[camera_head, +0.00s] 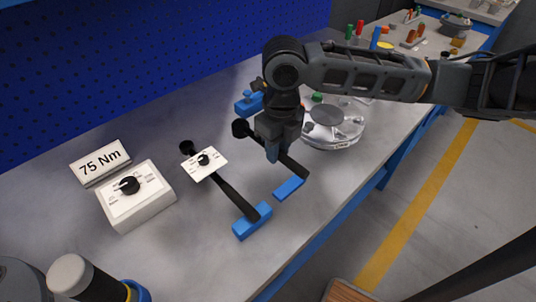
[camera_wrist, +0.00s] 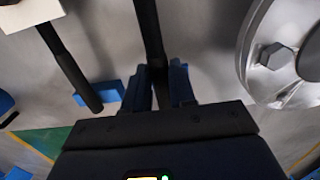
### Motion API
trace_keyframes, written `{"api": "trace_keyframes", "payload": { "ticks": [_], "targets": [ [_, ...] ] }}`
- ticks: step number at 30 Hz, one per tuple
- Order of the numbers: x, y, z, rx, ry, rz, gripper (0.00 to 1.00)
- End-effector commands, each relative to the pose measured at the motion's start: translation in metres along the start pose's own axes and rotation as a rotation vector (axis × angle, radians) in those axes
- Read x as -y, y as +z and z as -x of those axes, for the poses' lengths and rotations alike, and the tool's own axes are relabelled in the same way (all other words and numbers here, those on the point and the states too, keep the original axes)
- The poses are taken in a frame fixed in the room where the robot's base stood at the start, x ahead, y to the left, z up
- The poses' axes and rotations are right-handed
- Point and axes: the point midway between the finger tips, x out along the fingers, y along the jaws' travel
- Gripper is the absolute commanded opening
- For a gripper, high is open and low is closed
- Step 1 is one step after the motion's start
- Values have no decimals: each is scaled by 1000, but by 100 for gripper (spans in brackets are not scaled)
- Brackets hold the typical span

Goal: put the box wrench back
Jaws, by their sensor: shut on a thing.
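My gripper (camera_head: 279,152) is shut on the dark bar of the box wrench (camera_head: 292,165). Its dark round head (camera_head: 240,128) points up-left and its free end points down-right. In the wrist view the bar (camera_wrist: 149,30) runs between my two fingers (camera_wrist: 160,88). A blue rest block (camera_head: 289,188) is just below the free end; contact is unclear. Another blue holder (camera_head: 248,103) with a knob stands behind the head. My gripper hides the middle of the wrench.
A round metal flanged shell (camera_head: 345,134) is close on the right. A dial box (camera_head: 137,197) and "75 Nm" sign (camera_head: 100,162) stand left.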

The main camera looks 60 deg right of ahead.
Motion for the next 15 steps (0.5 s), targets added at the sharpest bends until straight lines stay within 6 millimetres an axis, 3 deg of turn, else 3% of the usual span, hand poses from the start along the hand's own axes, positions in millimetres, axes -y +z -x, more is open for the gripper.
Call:
{"api": "trace_keyframes", "payload": {
  "ticks": [6,11,15],
  "targets": [
    [-4,22,-13,1,1,0,0],
    [-4,22,-22,0,1,-2,0],
    [-4,21,-40,-2,3,-3,0]
  ]
}}
